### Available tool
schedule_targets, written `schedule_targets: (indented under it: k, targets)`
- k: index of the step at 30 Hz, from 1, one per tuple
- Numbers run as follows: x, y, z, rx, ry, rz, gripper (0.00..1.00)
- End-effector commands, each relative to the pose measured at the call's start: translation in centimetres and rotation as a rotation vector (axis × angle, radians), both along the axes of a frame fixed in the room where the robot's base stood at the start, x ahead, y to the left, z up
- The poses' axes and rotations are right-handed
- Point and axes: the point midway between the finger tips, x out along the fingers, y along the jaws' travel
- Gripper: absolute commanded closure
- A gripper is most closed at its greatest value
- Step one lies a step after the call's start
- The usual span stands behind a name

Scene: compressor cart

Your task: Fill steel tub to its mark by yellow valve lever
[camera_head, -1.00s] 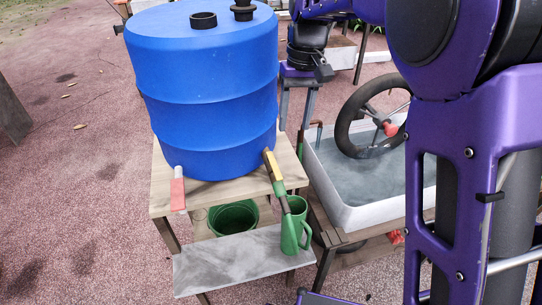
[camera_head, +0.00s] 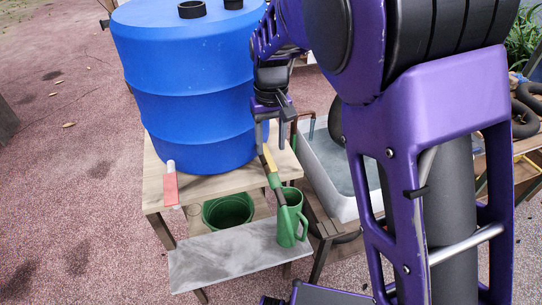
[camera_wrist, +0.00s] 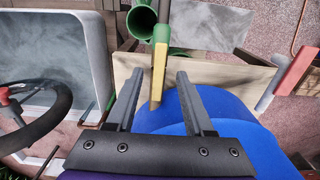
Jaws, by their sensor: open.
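The yellow valve lever (camera_head: 268,160) sits at the lower right of the blue barrel (camera_head: 190,95), above a green spout section. My gripper (camera_head: 271,143) is open just above and around the lever in the head view. In the wrist view the yellow lever (camera_wrist: 158,72) shows between my two open fingers; contact cannot be told. A pale grey tub (camera_head: 335,185) with cloudy water stands to the right, partly hidden by my arm. It also shows in the wrist view (camera_wrist: 100,60). I cannot make out a fill mark.
A green jug (camera_head: 291,218) stands below the yellow valve's spout on a grey slab (camera_head: 225,258). A red lever (camera_head: 171,188) is at the barrel's lower left, near a green bucket (camera_head: 229,211). A black wheel (camera_wrist: 38,115) is at the tub. Open ground lies left.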

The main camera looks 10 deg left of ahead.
Motion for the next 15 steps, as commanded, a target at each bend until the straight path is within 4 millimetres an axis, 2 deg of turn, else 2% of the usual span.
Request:
schedule_targets:
  k: [1,6,15]
  targets:
    - [-0.1,-0.1,-1.1,-0.003,0.004,0.0,0.47]
    - [0.0,-0.1,-3.4,-0.002,0.003,-0.002,0.47]
    - [0.0,0.0,-4.3,0.0,0.0,0.0,0.47]
